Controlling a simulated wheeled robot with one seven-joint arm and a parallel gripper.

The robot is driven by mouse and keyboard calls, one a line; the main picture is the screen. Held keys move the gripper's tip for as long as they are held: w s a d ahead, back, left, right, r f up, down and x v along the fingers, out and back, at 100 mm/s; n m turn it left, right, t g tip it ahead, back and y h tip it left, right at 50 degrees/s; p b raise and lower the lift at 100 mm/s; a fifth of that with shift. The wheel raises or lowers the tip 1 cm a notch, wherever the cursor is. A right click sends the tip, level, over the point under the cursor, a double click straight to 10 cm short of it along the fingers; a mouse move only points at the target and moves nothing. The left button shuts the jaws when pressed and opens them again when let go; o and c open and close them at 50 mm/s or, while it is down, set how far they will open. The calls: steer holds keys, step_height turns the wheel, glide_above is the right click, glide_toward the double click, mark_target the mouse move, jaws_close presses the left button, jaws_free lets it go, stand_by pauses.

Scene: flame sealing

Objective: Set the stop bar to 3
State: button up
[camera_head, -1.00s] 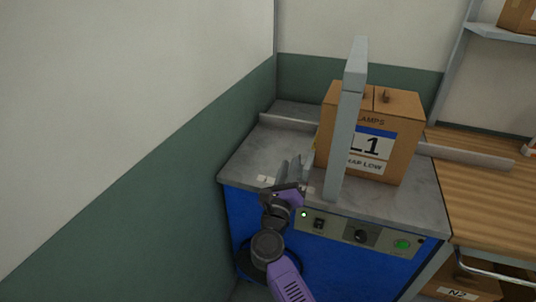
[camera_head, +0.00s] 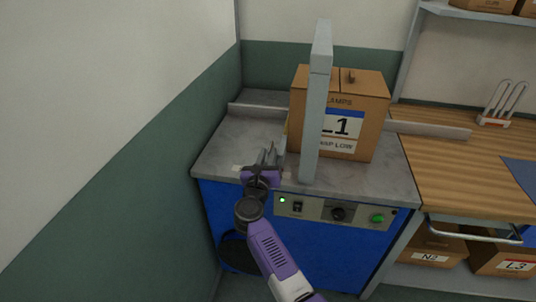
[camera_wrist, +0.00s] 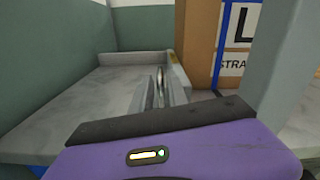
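A low grey rail (camera_head: 430,130), which looks like the stop bar, runs along the back of the grey machine table (camera_head: 385,185), behind the carton. Its left part shows in the wrist view (camera_wrist: 140,58). No number or scale on it is legible. The carton L1 (camera_head: 370,105) stands upright on the table, partly behind the grey arch post (camera_head: 313,120). My gripper (camera_head: 271,152) is over the table's front left part, left of the post. In the wrist view its fingers (camera_wrist: 160,88) are close together, pointing toward the rail; whether a gap is left between them is unclear.
The blue machine front carries a panel with a black knob (camera_head: 338,213), a switch (camera_head: 297,206) and a green button (camera_head: 377,218). A wooden bench (camera_head: 470,180) adjoins on the right, with cartons below. A wall is close on the left.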

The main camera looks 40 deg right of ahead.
steer(key=shift+w+d, duration=0.2)
jaws_close()
steer(key=shift+s, duration=0.1)
stand_by(1.3)
